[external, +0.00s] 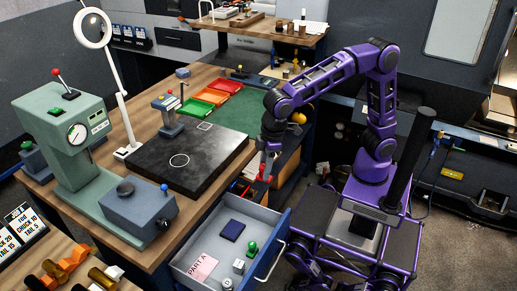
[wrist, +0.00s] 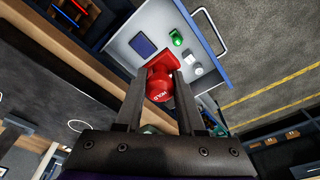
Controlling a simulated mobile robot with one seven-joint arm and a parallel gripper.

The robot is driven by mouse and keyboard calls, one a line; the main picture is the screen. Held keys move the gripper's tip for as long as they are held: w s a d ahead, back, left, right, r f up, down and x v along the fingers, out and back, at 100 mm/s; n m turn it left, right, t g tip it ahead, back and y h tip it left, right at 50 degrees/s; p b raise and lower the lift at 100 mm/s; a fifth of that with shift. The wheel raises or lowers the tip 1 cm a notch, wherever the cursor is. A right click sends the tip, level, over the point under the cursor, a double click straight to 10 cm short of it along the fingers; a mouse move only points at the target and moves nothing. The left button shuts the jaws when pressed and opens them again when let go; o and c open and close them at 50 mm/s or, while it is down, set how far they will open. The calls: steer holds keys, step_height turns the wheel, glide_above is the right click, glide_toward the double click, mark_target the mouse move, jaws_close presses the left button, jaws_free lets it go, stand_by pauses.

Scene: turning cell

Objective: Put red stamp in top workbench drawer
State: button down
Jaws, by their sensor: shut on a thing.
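The red stamp (wrist: 161,82), marked HOLD, is between the two fingers of my gripper (wrist: 159,98) in the wrist view. The gripper is shut on it. In the external view my gripper (external: 266,172) hangs beside the workbench, above and behind the open drawer; the stamp is small there. The top workbench drawer (external: 264,222) is pulled out and also shows in the wrist view (wrist: 122,48). It holds a dark blue pad (external: 232,230), a green stamp (external: 252,248), grey-white pieces (external: 239,266) and a pink PART A note (external: 203,267).
The workbench carries a black plate (external: 190,160), a green press (external: 70,140), a grey-blue box (external: 138,210) and a magnifier lamp (external: 105,60). The drawer handle (external: 270,262) faces my base. The drawer floor has bare room around the pad.

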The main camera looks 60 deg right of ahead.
step_height(320, 180, down, 26)
steer(key=shift+w+f+b, duration=0.1)
steer(key=shift+b, duration=0.45)
steer(key=shift+f+b, duration=0.3)
steer(key=shift+f, duration=1.8)
steer(key=shift+f, duration=0.15)
steer(key=c, duration=0.5)
jaws_free()
steer(key=r, duration=0.4)
steer(key=s+d+r+p, duration=0.1)
steer(key=r, duration=0.3)
steer(key=r+p, duration=0.1)
steer(key=r, duration=0.3)
steer(key=shift+s+d+r, duration=0.1)
steer(key=shift+s+d, duration=0.05)
steer(key=shift+d, duration=0.05)
